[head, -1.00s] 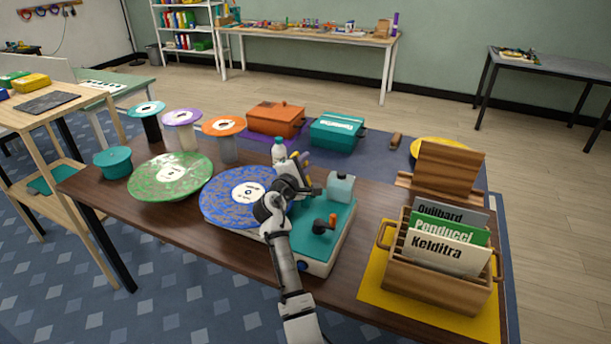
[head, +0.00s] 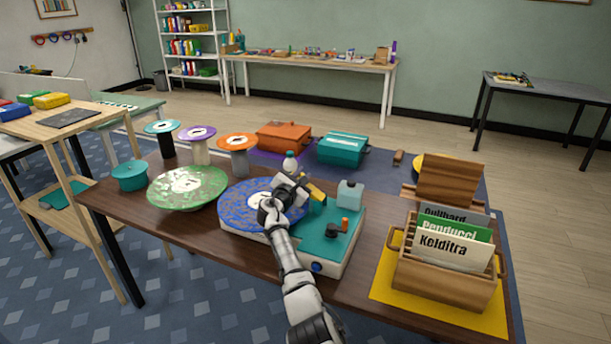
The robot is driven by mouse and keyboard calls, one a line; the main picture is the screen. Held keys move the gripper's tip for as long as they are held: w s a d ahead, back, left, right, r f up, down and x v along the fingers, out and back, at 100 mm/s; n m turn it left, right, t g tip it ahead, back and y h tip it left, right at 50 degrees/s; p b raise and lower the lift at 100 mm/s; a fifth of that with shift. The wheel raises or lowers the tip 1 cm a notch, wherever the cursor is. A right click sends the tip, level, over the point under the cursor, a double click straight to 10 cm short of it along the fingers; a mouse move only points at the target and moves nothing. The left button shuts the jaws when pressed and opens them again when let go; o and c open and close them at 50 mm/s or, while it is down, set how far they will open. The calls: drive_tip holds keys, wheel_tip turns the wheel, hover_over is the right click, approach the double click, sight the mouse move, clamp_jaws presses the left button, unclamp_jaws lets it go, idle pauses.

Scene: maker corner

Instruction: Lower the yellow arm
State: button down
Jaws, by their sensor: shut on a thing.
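The record player (head: 335,250) is a white box with a teal top and stands at the front of the brown table. A blue patterned record (head: 245,208) lies on its left part. The yellow arm (head: 314,193) shows as a short yellow piece above the deck, at the record's right edge. My gripper (head: 302,187) is shut on the yellow arm, reaching in over the record from the front. My wrist hides part of the record and the arm's grip point. I cannot tell whether the arm touches the record.
A small white-capped bottle (head: 290,161) stands behind. A green record (head: 187,187) is at left, a wooden record crate (head: 447,280) at right.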

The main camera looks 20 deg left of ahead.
drive_tip(key=shift+a+f+n, duration=0.55)
drive_tip(key=shift+f+n, duration=0.3)
drive_tip(key=shift+n, duration=0.3)
drive_tip(key=shift+a+f+n, duration=0.5)
drive_tip(key=shift+f+n, duration=0.35)
drive_tip(key=shift+n, duration=0.3)
drive_tip(key=c, duration=1.5)
unclamp_jaws()
drive_tip(key=shift+o, duration=0.5)
drive_tip(key=s, duration=1.3)
drive_tip(key=shift+s+a, duration=0.2)
drive_tip(key=shift+s, duration=0.2)
